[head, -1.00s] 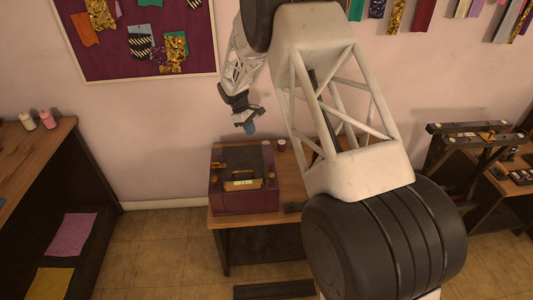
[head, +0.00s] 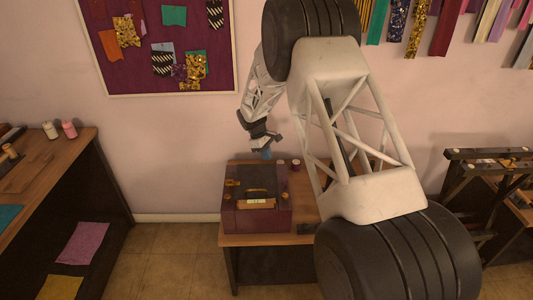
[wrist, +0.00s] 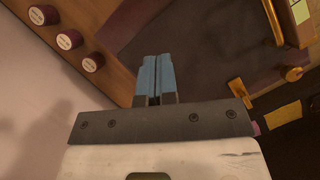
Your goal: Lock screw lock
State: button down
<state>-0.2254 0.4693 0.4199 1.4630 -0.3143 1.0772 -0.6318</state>
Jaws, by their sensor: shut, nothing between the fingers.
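A dark purple box (head: 244,217) with brass fittings and a brown handle piece stands on a wooden table. In the wrist view, its dark top (wrist: 205,55) lies beyond the fingers. A brass latch-like piece (wrist: 240,93) and a round brass knob (wrist: 292,74) show on the right. I cannot tell whether the knob is turned tight. My gripper (head: 266,154), with blue fingertips (wrist: 155,76), points down above the back of the box. Its fingers are shut together and empty, left of the brass pieces in the wrist view.
Several small purple-sided round containers (wrist: 69,40) stand on the wooden table (wrist: 105,25) beside the box. A wall (wrist: 30,100) is close on the left in the wrist view. A wooden desk (head: 60,165) stands at left, and a dark frame (head: 480,160) at right.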

aim_at(275, 177)
jog(key=x, duration=0.7)
jog(key=shift+s+d+f, duration=0.1)
jog(key=shift+f, duration=0.25)
jog(key=shift+s+d+r, duration=0.1)
jog(key=shift+s+d, duration=0.15)
jog(key=shift+d, duration=0.25)
jog(key=shift+s+d+r, duration=0.1)
jog(key=shift+s+d, duration=0.15)
jog(key=shift+d, duration=0.2)
jog(key=shift+s+d, duration=0.4)
jog(key=shift+d, duration=0.3)
jog(key=shift+d+m+g, duration=0.3)
jog(key=shift+d+m, duration=0.05)
jog(key=shift+m, duration=0.55)
jog(key=m, duration=0.1)
jog(key=d+m+y, duration=0.1)
jog(key=m, duration=0.1)
jog(key=shift+d+m+g, duration=0.1)
jog(key=shift+m+g, duration=0.2)
jog(key=shift+g, duration=0.1)
jog(key=m, duration=0.2)
jog(key=d+m+y, duration=0.1)
jog(key=s+m+y, duration=0.1)
jog(key=m, duration=0.1)
jog(key=shift+d+m+g, duration=0.3)
jog(key=shift+g, duration=0.1)
jog(key=shift+a+f, duration=0.1)
jog(key=shift+a, duration=0.05)
